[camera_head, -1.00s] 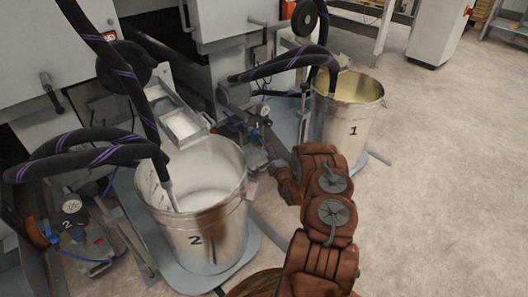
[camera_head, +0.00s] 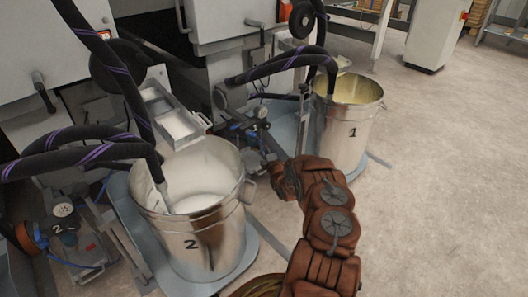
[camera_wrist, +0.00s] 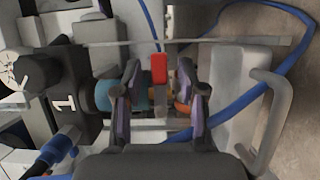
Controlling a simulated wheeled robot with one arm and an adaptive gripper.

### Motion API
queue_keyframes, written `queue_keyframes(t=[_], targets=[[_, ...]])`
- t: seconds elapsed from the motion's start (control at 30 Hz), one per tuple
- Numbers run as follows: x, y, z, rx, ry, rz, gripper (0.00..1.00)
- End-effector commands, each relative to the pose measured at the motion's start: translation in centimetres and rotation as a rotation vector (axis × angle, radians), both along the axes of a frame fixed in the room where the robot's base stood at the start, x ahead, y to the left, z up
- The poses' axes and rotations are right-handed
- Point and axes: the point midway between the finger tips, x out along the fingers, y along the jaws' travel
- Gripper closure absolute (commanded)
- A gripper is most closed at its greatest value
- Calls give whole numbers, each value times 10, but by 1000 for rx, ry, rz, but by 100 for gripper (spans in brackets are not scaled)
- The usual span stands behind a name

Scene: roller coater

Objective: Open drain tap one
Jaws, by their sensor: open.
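In the wrist view a red-tipped lever (camera_wrist: 159,68) stands upright between the two fingers of my gripper (camera_wrist: 158,80). The fingers are open, with a gap on each side of the lever. A black fitting marked "1" (camera_wrist: 68,102) is to the left. A teal part (camera_wrist: 128,93) and an orange part show behind the fingers. In the head view my gripper is small and dark beyond my brown-covered arm, near the pump fittings (camera_head: 262,125) left of bucket 1. The lever is too small to make out there.
Metal bucket 1 (camera_head: 345,125) stands right of the fittings, and metal bucket 2 (camera_head: 200,220) stands at front left. Black hoses (camera_head: 285,65) arch above. In the wrist view a blue tube (camera_wrist: 285,60) curves at the right, near a grey bar handle (camera_wrist: 275,115). Open floor lies at right.

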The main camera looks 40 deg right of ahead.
Motion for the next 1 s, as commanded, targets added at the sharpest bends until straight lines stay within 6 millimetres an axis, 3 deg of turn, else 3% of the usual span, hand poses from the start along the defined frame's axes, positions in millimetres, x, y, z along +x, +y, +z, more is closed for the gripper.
queue_keyframes(t=[0.4, 0.8, 1.0], targets=[[3, -2, 0, 1, 0, -1, 59], [3, -2, 0, 1, 0, -1, 100], [3, -2, 0, 1, 0, -1, 100]])
